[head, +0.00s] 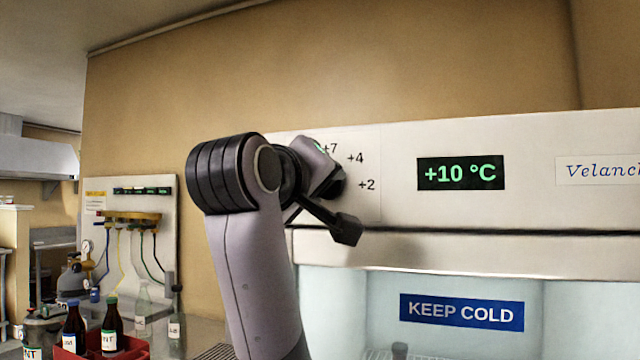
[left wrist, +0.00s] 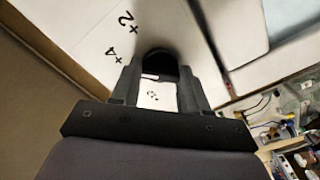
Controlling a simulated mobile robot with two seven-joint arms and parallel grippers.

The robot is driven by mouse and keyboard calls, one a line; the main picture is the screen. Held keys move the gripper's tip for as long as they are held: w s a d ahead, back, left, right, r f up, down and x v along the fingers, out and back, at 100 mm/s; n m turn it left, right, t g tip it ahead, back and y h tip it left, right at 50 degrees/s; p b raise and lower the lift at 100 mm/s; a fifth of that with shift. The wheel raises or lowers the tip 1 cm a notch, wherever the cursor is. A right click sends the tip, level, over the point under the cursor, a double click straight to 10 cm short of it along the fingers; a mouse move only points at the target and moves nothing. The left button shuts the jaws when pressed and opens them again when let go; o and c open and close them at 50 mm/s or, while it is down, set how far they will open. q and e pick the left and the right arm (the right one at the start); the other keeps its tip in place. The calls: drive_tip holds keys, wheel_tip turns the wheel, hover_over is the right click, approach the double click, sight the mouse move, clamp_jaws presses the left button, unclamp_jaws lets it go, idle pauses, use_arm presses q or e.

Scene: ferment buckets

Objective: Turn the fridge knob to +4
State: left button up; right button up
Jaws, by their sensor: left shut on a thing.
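The fridge knob (left wrist: 158,62) is black and sits on the white fridge panel (left wrist: 85,30). My left gripper (left wrist: 160,72) is shut on the knob, with one finger on each side of it. In the head view my left wrist and gripper cover most of the knob. The marks +7, +4 (head: 355,158) and +2 (head: 367,185) show beside it, and a bit of green shows near +7. The knob's pointer cannot be made out. The fridge display (head: 460,173) reads +10 °C in green. My right gripper is in neither view.
Below the panel is the pale fridge front with a blue KEEP COLD sign (head: 461,312). At lower left, a red crate (head: 70,354) with dark bottles stands near clear bottles. A board with hoses (head: 130,225) is on the wall behind.

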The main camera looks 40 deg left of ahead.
use_arm(q)
drive_tip(key=o, duration=1.1)
drive_tip(key=shift+c, duration=0.2)
drive_tip(key=b+v, duration=0.1)
drive_tip(key=v, duration=0.6)
drive_tip(key=shift+s, duration=0.1)
